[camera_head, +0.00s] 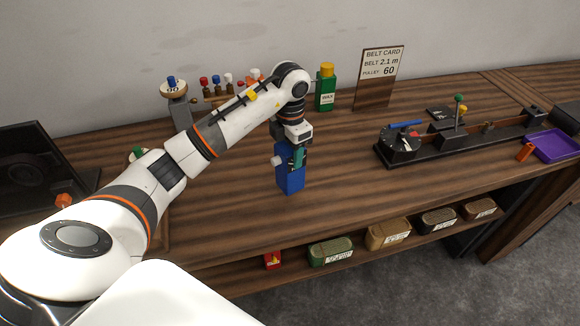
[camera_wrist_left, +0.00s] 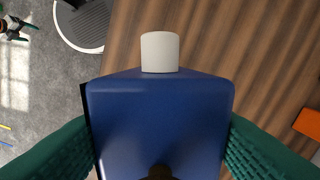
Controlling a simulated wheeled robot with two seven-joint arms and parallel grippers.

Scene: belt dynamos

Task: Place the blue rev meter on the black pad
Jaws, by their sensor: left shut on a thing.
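The blue rev meter (camera_head: 290,180) is a blue box with a white knob on one side. My left gripper (camera_head: 298,156) is shut on its upper part, over the middle of the bench. I cannot tell whether the meter's base touches the wood. In the left wrist view the blue meter (camera_wrist_left: 160,115) fills the space between the green finger pads, with its white knob pointing up the picture. A flat dark square, which looks like the black pad (camera_head: 437,112), lies at the back right, behind the long black belt device. My right gripper is not in view.
The long black device (camera_head: 400,155) with a blue bar and green-topped post stands on the right. A green bottle (camera_head: 326,90) and belt card (camera_head: 379,80) stand at the back. Bare wood lies between.

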